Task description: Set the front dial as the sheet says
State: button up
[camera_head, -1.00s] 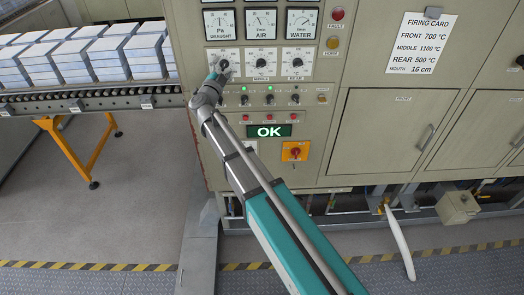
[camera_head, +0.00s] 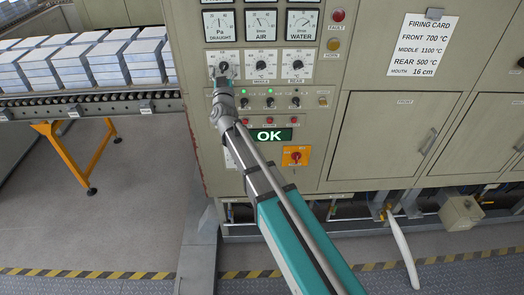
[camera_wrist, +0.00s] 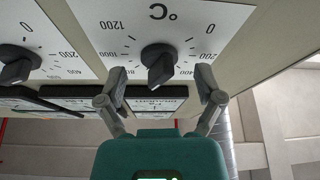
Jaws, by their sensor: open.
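The front dial (camera_head: 223,65) is the leftmost of three dials in a row on the kiln panel. In the wrist view the front dial (camera_wrist: 158,58) appears upside down: a black knob on a white °C scale, its handle bar pointing down the picture. The knob hides the 600 region, and I cannot read the exact setting. My gripper (camera_wrist: 162,84) is open, with one finger on each side of the knob's lower end, not visibly touching it. In the head view my gripper (camera_head: 221,80) is just below the dial. The firing card (camera_head: 424,45) reads FRONT 700 °C.
The middle dial (camera_head: 261,64) is close beside the front dial, with the rear dial (camera_head: 298,64) further right. Toggle switches (camera_head: 269,102), a green OK display (camera_head: 270,135) and a red rotary switch (camera_head: 295,156) lie below. A roller conveyor (camera_head: 95,103) with stacked blocks stands left.

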jog(key=n+y, duration=0.1)
jog(key=n, duration=0.1)
jog(key=n+y, duration=0.1)
jog(key=n, duration=0.2)
jog(key=shift+d+r+n+g+y+p, duration=0.1)
jog(key=shift+n+g+y+p, duration=0.2)
jog(key=shift+g+p, duration=0.1)
jog(key=shift+n+g+y+p, duration=0.3)
jog(key=shift+n+y, duration=0.2)
jog(key=shift+n, duration=0.7)
jog(key=shift+n+g+y+p, duration=0.3)
jog(key=shift+n+y, duration=0.2)
jog(key=shift+n, duration=0.7)
jog(key=shift+s, duration=0.15)
jog(key=b+v, duration=0.4)
jog(key=v, duration=1)
jog(key=d+f+m+g+h+b, duration=0.1)
jog(key=d+f+m+g+b, duration=0.1)
jog(key=f, duration=0.8)
jog(key=d+f+m+g+h+b, duration=0.1)
jog(key=d+f+g+b, duration=0.4)
jog(key=f, duration=0.6)
jog(key=shift+s+d+f+m+g+h, duration=0.15)
jog(key=shift+s+d+m+g+h, duration=0.3)
jog(key=shift+d+m+g, duration=0.35)
jog(key=shift+d, duration=0.1)
